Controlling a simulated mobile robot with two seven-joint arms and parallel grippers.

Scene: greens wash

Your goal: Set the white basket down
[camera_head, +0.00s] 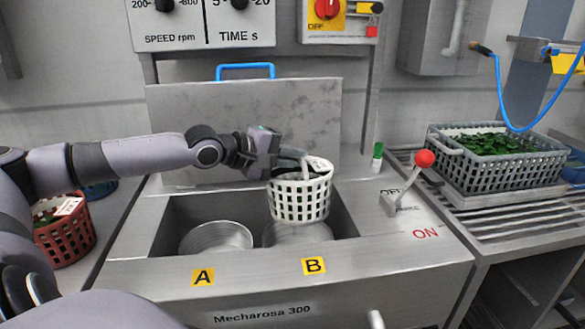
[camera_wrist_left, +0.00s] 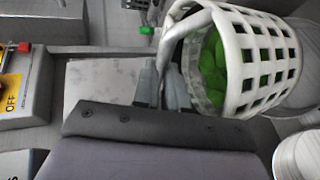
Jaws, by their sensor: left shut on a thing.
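The white basket (camera_head: 300,199) hangs over the right well of the machine, marked B, in the head view. Its lower part is just above or inside the mouth of the round metal well B (camera_head: 298,234); I cannot tell if it touches. My left gripper (camera_head: 290,160) is shut on the basket's handle at the top. In the left wrist view the white basket (camera_wrist_left: 262,62) shows green leaves inside and its arched handle between my left fingers (camera_wrist_left: 160,85). My right gripper is not in view.
The round well A (camera_head: 215,238) is empty at the left. A red basket (camera_head: 66,232) stands on the left counter. A grey crate of greens (camera_head: 490,158) sits on the right drainboard. A red-knobbed lever (camera_head: 424,160) rises right of the basin. The raised lid (camera_head: 245,125) stands behind.

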